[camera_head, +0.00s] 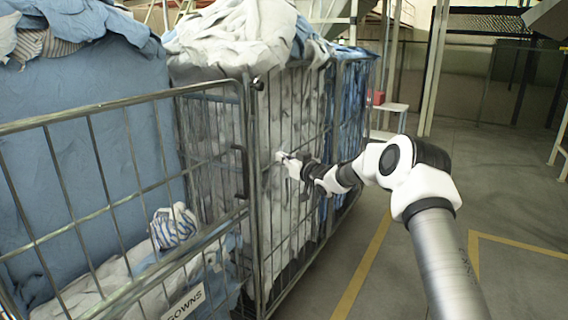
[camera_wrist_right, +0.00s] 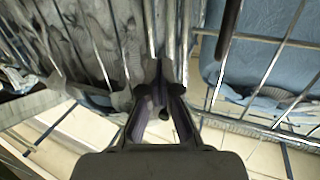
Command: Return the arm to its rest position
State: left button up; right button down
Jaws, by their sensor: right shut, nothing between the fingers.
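My right gripper (camera_head: 281,156) is at the end of my right arm, which reaches in from the lower right in the head view. It is close against the barred side of the middle cage (camera_head: 262,200), near the cage's front corner. In the right wrist view the fingers of my right gripper (camera_wrist_right: 161,78) come together with nothing between them, in front of upright metal bars (camera_wrist_right: 170,30). I cannot tell whether the fingertips touch the bars. My left gripper is not in view.
A front cage (camera_head: 120,104) at the left holds blue and white cloth and bears a "GOWNS" label (camera_head: 186,303). White cloth (camera_head: 230,35) is heaped on the middle cage. Open floor (camera_head: 510,285) with yellow lines lies to the right.

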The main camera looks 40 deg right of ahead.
jog(key=s+a+f+n+g+y, duration=0.2)
jog(key=a+f+g, duration=0.2)
jog(key=a+f, duration=1.2)
jog(key=s+a+f+g, duration=0.1)
jog(key=s+a+f, duration=0.25)
jog(key=f, duration=0.25)
jog(key=s+a+f+m+g+y, duration=0.1)
jog(key=s+a+f+g, duration=0.1)
jog(key=s+a+f, duration=0.3)
jog(key=s+a+f+g, duration=0.1)
jog(key=s+a+f, duration=0.1)
jog(key=f, duration=0.5)
jog(key=s+a+f+g, duration=0.3)
jog(key=s+a+f, duration=0.15)
jog(key=s, duration=0.55)
jog(key=s+a+f+g, duration=0.25)
jog(key=s+f, duration=0.25)
jog(key=s, duration=0.4)
jog(key=s+g+h, duration=0.1)
jog(key=s+g, duration=0.1)
jog(key=s, duration=0.8)
jog(key=s+d+r+m+g+h, duration=0.1)
jog(key=s+g+h, duration=0.1)
jog(key=s, duration=0.9)
jog(key=shift+d, duration=0.25)
